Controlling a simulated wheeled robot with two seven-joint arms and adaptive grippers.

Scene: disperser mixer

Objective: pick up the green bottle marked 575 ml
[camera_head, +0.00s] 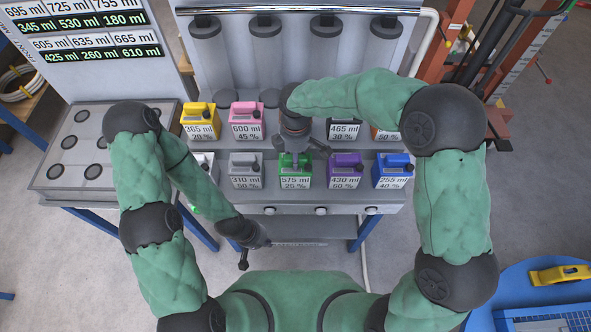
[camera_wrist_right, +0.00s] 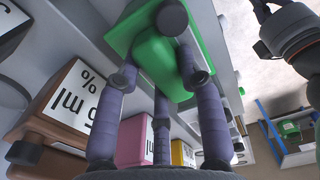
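The green bottle (camera_head: 295,172), labelled 575 ml 25 %, stands upright in the front row of the rack, between the grey 310 ml and purple 430 ml bottles. My right gripper (camera_head: 302,147) is directly above it, fingers spread and pointing down, hiding part of its top. In the right wrist view, the green bottle (camera_wrist_right: 165,62) shows between and behind the spread fingers (camera_wrist_right: 165,75); I cannot tell whether they touch it. My left gripper (camera_head: 258,245) is low in front of the rack, fingers apart and empty.
The purple bottle (camera_head: 345,172) and grey bottle (camera_head: 245,172) stand close on either side. A blue bottle (camera_head: 392,172) is farther right. Yellow (camera_head: 199,121) and pink (camera_head: 247,121) bottles stand in the back row. A panel with round dark spots (camera_head: 68,142) is at left.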

